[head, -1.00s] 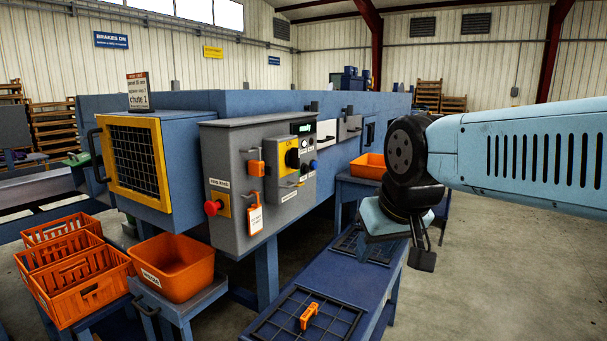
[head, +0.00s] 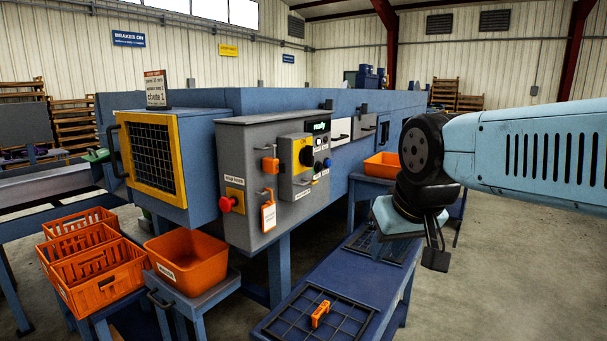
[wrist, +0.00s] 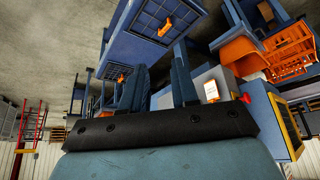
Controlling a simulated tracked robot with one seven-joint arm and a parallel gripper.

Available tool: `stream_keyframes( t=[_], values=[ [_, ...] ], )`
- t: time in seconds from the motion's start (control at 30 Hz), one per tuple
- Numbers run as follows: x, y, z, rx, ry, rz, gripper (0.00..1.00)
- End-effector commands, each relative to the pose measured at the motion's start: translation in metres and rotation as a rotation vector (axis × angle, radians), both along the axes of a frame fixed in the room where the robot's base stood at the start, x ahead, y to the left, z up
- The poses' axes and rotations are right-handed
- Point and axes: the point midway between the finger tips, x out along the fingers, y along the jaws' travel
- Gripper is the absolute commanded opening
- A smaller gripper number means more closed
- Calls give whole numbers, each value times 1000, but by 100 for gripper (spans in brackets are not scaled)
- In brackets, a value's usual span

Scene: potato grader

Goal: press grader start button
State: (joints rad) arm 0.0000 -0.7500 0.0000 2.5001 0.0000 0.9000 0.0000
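The grey control panel box (head: 246,150) stands on the near side of the blue grader in the head view. Its green display (head: 319,127) reads "ready". Below the display is a small group of buttons (head: 318,165), one black and one blue among them; their labels are too small to read, so I cannot tell which is start. A black knob on a yellow plate (head: 305,152) sits left of them, and a red stop button (head: 226,204) is lower left. My gripper (head: 437,257) hangs right of the panel, well apart from it. In the wrist view its two fingers (wrist: 157,88) stand apart with nothing between them.
A low blue table (head: 400,290) with dark grids stands below my gripper. Orange crates (head: 100,275) and an orange bin (head: 187,262) stand at the left. Concrete floor is free at the right.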

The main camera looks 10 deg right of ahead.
Motion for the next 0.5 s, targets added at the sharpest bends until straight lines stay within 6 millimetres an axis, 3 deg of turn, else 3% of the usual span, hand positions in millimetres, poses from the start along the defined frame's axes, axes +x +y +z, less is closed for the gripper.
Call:
stream_keyframes(
  t=[0.3,0.5],
  values=[
    [0,0,0,0,0,0,0],
    [0,0,0,0,0,0,0]
  ],
)
